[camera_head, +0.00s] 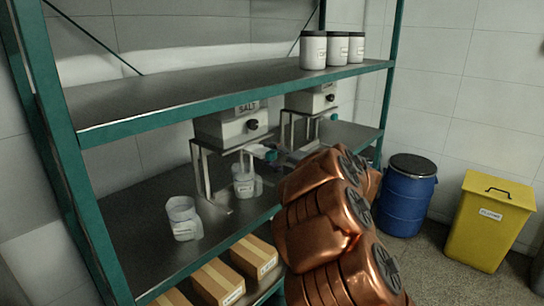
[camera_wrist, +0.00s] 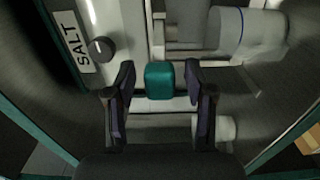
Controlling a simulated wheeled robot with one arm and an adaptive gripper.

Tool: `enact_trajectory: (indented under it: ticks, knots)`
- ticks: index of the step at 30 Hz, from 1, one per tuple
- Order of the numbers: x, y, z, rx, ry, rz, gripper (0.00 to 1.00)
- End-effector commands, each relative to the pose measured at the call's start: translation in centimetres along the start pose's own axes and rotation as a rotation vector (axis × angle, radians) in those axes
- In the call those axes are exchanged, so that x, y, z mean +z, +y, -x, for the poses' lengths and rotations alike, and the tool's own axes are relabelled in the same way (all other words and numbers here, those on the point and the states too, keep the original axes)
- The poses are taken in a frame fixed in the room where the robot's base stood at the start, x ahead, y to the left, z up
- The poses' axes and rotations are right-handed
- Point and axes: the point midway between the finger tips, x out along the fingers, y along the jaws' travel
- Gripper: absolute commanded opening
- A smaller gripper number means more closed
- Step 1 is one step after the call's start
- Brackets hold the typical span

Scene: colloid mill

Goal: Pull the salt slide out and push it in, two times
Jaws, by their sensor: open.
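The salt dispenser (camera_head: 232,130) is a grey box with a dark knob, on a metal stand on the middle shelf. Its SALT label (camera_wrist: 69,43) shows at the left in the wrist view. The salt slide's teal handle (camera_wrist: 159,80) is near the centre of the wrist view, and it also shows beside my arm in the head view (camera_head: 271,155). My gripper (camera_wrist: 160,76) is open, with one finger on each side of the handle and visible gaps between. In the head view my copper arm hides most of my gripper.
A second dispenser (camera_head: 311,99) stands further right on the shelf. A beaker (camera_head: 243,183) is under the salt dispenser and another cup (camera_head: 182,218) is at the left. The upper shelf (camera_head: 200,95) lies above. A blue drum (camera_head: 406,195) and yellow bin (camera_head: 488,220) stand right.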

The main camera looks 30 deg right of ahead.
Motion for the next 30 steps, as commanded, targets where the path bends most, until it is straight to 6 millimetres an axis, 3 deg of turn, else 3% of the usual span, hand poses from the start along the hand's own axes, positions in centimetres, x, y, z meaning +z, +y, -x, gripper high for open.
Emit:
enact_trajectory:
  ticks: [5,18,24,30]
  knots:
    - [0.2,-0.1,1.5,-0.002,-0.005,0.000,0.54]
    - [0.1,0.0,9.5,-0.001,-0.005,0.000,0.54]
    - [0.1,0.0,11.3,-0.001,0.000,0.001,0.54]
    - [0.0,0.0,11.9,0.000,0.000,0.000,0.54]
